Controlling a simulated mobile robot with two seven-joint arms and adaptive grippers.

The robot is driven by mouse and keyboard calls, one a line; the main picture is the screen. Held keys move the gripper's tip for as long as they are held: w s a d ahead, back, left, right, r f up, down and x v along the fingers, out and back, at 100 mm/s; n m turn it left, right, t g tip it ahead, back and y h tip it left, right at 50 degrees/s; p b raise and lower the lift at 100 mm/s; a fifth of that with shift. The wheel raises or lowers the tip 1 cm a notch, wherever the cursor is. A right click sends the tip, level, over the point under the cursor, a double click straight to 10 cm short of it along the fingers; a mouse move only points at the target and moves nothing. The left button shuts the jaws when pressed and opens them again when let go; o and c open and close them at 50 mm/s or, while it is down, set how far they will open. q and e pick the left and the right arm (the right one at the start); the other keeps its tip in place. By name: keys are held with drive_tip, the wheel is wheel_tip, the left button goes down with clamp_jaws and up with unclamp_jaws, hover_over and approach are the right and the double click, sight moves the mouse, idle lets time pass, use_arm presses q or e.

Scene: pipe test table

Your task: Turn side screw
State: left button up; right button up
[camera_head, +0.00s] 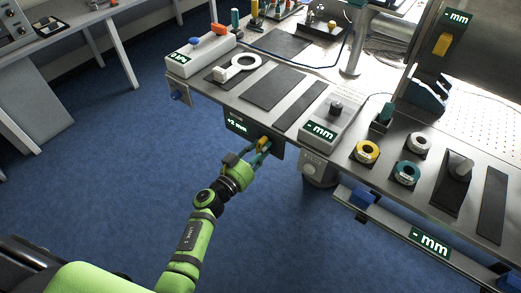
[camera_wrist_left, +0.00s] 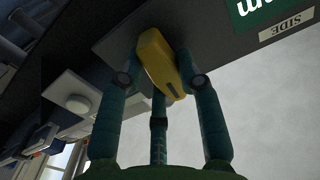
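The side screw (camera_head: 263,142) is a yellow knob on the dark panel (camera_head: 237,126) at the table's front side. The panel's display reads about +2 mm. In the left wrist view the yellow screw (camera_wrist_left: 158,62) is a flat, tilted bar with a dark slot mark, beside a label reading SIDE (camera_wrist_left: 286,27). My left gripper (camera_head: 258,153) reaches it from below. Its teal fingers (camera_wrist_left: 160,80) are bent inward around the screw, with fingertips against its left and right sides; a third finger stands below. The fingertips partly hide its edges. My right gripper is not in view.
The table front (camera_head: 215,104) runs above the gripper. A grey box with a display (camera_head: 333,124) stands to the right, and another box (camera_head: 190,60) at the left end. A round grey part (camera_head: 318,170) hangs right of the panel. Blue floor (camera_head: 110,190) is clear at left.

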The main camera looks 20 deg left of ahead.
use_arm(q)
drive_tip(key=shift+d, duration=0.15)
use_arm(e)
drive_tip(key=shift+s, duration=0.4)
use_arm(q)
drive_tip(key=shift+m, duration=0.4)
drive_tip(key=shift+a+f+m+b, duration=0.15)
drive_tip(key=shift+m+b, duration=0.55)
drive_tip(key=shift+m, duration=1.85)
drive_tip(key=shift+f+m+b, duration=0.2)
drive_tip(key=shift+m+b, duration=0.45)
drive_tip(key=shift+m, duration=1.85)
drive_tip(key=shift+a+f+m+b, duration=0.15)
drive_tip(key=shift+m+b, duration=0.55)
drive_tip(key=shift+m, duration=1.85)
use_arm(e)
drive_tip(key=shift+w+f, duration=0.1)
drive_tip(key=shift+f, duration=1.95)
use_arm(q)
drive_tip(key=o, duration=1.1)
drive_tip(key=shift+o, duration=0.6)
drive_tip(key=shift+r, duration=0.1)
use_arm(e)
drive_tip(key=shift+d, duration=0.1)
